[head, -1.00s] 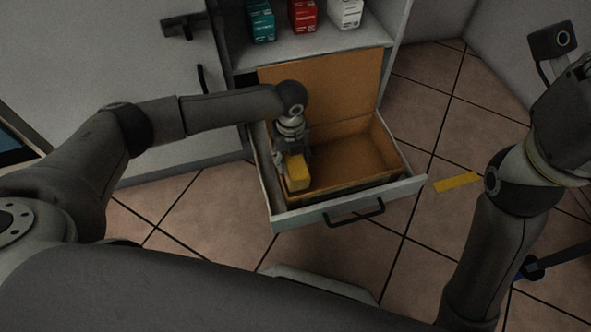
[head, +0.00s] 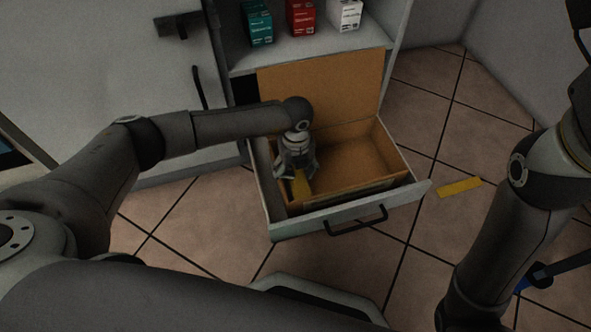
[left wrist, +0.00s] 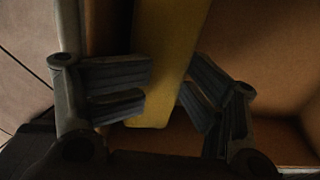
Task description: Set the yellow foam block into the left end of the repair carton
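The yellow foam block (head: 301,186) is low in the left end of the brown repair carton (head: 364,154), partly hidden by my left gripper (head: 297,170). The carton sits in the pulled-out drawer with its flap raised at the back. My left gripper points down over the block with its fingers spread apart. In the left wrist view the block (left wrist: 165,50) lies lengthwise between the two finger pads, which overlap its edges in the picture. Whether the block's underside rests flat on the carton floor is hidden. My right gripper is out of view.
The grey drawer (head: 350,212) with a dark handle (head: 356,220) surrounds the carton. Teal (head: 257,24), red (head: 300,16) and white (head: 345,14) boxes stand on the shelf above. A yellow strip (head: 460,187) lies on the tiled floor at right. The carton's right part is empty.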

